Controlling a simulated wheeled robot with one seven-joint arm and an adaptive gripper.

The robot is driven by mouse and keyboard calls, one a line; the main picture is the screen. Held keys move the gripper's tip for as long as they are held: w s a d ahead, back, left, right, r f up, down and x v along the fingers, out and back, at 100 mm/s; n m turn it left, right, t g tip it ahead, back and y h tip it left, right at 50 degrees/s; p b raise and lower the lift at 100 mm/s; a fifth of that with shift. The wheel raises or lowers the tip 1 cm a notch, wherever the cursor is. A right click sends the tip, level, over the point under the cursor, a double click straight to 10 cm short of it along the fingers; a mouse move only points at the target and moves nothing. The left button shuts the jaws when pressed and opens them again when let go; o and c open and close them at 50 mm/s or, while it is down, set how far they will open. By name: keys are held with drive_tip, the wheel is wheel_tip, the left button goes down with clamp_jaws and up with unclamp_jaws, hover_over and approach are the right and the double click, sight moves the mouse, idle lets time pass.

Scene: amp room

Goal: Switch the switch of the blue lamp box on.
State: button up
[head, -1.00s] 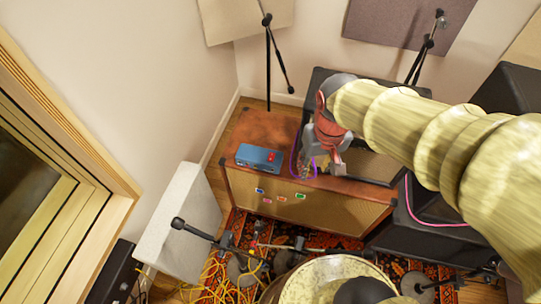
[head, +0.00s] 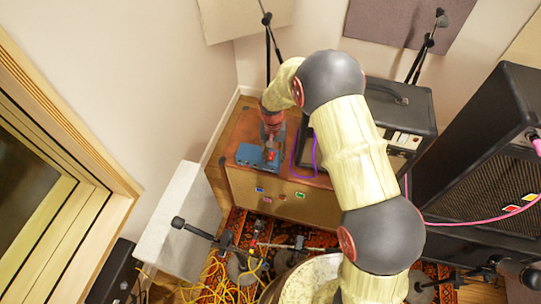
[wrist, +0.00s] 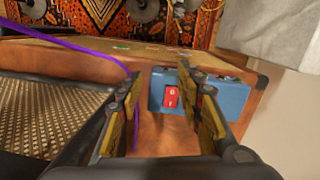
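The blue lamp box (head: 246,155) sits on top of the brown cabinet, near its left end. In the wrist view the blue lamp box (wrist: 233,98) carries a red rocker switch (wrist: 171,97), which shows between my fingers. In the head view the red switch (head: 271,155) shows at the right part of the box. My gripper (head: 271,142) is right at the box, pointing down over it. In the wrist view my gripper (wrist: 168,112) has its two fingers spread apart with nothing between them but the view of the switch. Whether a fingertip touches the box I cannot tell.
The brown cabinet (head: 330,208) bears the box. A purple cable (wrist: 70,44) lies to the right of the box in the head view. A black amplifier (head: 410,105) stands behind and right. Microphone stands, a drum (head: 300,282) and yellow cables (head: 222,280) crowd the front.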

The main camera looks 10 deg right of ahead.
drive_tip(key=r+m+t, duration=0.1)
drive_tip(key=r, duration=0.1)
hover_over(271, 159)
drive_tip(key=shift+m, duration=0.4)
drive_tip(key=shift+a+f+b, duration=0.1)
drive_tip(key=shift+f+b, duration=0.65)
drive_tip(key=shift+f, duration=3.3)
drive_tip(key=shift+c, duration=1.4)
clamp_jaws()
